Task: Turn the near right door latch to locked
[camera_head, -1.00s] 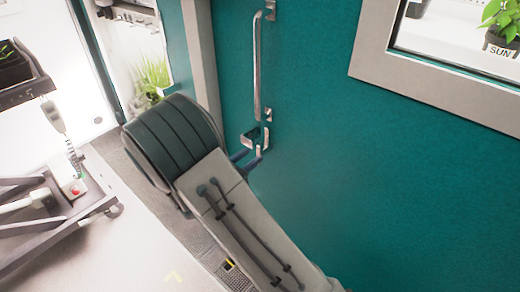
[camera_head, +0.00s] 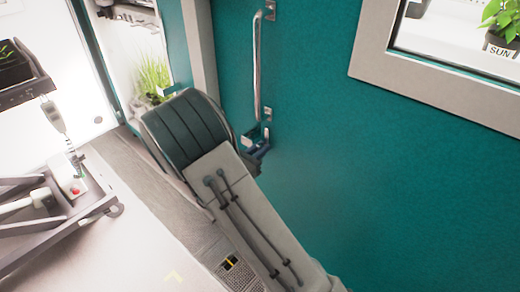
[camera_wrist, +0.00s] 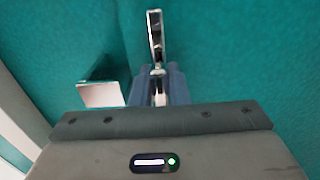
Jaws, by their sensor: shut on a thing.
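The door latch is a small metal fitting on the teal door (camera_head: 390,190), just below the long vertical handle (camera_head: 257,65). My gripper (camera_head: 262,147) is at the latch, mostly hidden behind my arm in the head view. In the wrist view my gripper (camera_wrist: 159,84) has its blue-grey fingers shut on the latch lever (camera_wrist: 155,36). The lever's shiny bar runs between the fingers and sticks out beyond them, up in the picture. A pale metal plate (camera_wrist: 100,95) stands beside the left finger. The latch's exact angle is hard to tell.
A pale door frame edge (camera_head: 199,45) runs left of the handle. A window (camera_head: 455,80) with a plant labelled SUN is at upper right. A wheeled cart (camera_head: 60,215) stands at left, with clear floor between it and my arm.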

